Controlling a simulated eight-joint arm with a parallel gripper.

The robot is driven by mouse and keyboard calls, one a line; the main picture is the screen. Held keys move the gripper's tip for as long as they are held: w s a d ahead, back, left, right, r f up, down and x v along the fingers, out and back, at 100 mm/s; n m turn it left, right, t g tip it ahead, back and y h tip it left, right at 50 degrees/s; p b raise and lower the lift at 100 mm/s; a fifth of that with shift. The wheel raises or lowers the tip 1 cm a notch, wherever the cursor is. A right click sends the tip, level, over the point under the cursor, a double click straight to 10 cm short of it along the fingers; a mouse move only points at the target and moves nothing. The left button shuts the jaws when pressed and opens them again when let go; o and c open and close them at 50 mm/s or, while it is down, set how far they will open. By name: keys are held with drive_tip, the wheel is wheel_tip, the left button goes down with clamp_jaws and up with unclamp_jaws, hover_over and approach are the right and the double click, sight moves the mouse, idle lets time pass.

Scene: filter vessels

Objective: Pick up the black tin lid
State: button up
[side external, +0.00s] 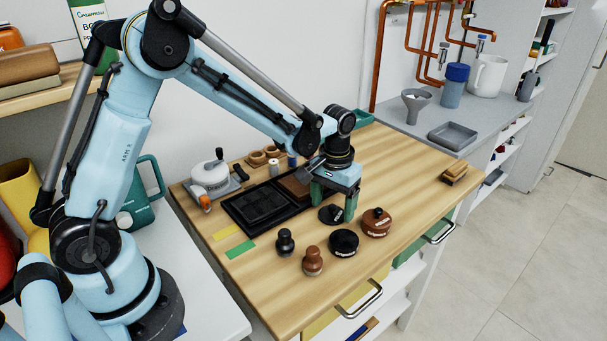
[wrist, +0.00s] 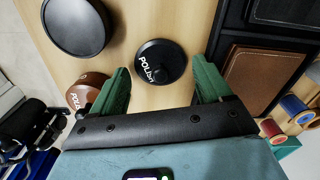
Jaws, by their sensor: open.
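In the wrist view the lid (wrist: 160,66) lies between and slightly beyond the green fingertips. My gripper (side external: 334,211) is open just over the lid, its fingers on either side; the wrist view shows the gripper (wrist: 163,70) pointing down at it. I cannot tell whether the fingers touch the lid. A wider round black tin (side external: 343,243) sits nearby, also at the upper left of the wrist view (wrist: 75,27).
A brown polish tin (side external: 376,224) with a knob stands close to the right finger. Two knobbed tampers, black (side external: 285,243) and brown (side external: 313,262), stand at the front. A black tray (side external: 262,208) lies to the left. The table's right part is mostly clear.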

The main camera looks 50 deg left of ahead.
drive_tip(key=shift+f, duration=0.5)
drive_tip(key=c, duration=0.8)
drive_tip(key=shift+r, duration=0.15)
